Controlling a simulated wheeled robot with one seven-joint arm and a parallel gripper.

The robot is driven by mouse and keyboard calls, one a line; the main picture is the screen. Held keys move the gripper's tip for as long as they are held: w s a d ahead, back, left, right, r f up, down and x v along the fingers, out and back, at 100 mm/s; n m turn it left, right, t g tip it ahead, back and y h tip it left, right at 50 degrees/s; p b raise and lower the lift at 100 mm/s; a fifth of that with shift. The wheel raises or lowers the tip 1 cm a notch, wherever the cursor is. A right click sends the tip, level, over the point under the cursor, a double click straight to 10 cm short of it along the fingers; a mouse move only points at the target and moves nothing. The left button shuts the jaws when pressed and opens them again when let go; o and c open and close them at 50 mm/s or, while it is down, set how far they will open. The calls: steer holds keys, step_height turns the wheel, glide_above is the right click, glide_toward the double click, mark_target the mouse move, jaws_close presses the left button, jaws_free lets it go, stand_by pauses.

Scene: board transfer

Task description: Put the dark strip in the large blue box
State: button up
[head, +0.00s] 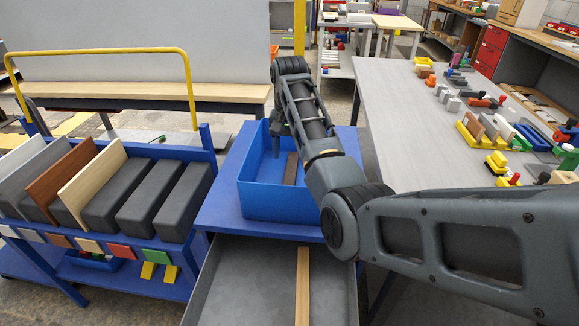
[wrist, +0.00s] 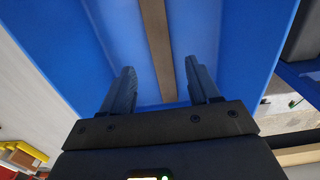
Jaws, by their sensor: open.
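The large blue box (head: 275,203) stands on a blue bench top in the middle of the head view. The dark strip (head: 291,168) is inside it, near the right side; my arm hides part of the box. In the wrist view the strip (wrist: 157,40) shows brownish and runs between the two fingers against the blue inside of the box. My gripper (head: 276,145) is at the box, pointing down. Its fingers stand apart on either side of the strip, with visible gaps, and hold nothing.
An open grey drawer (head: 235,285) below the box holds a light wood strip (head: 302,285). A blue rack (head: 208,145) at left holds boards and dark grey blocks. A grey table (head: 405,125) at right carries many small parts. A yellow rail (head: 120,50) rises behind the rack.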

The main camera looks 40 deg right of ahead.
step_height(320, 180, up, 4)
steer(key=shift+r+p, duration=0.1)
steer(key=shift+p, duration=0.55)
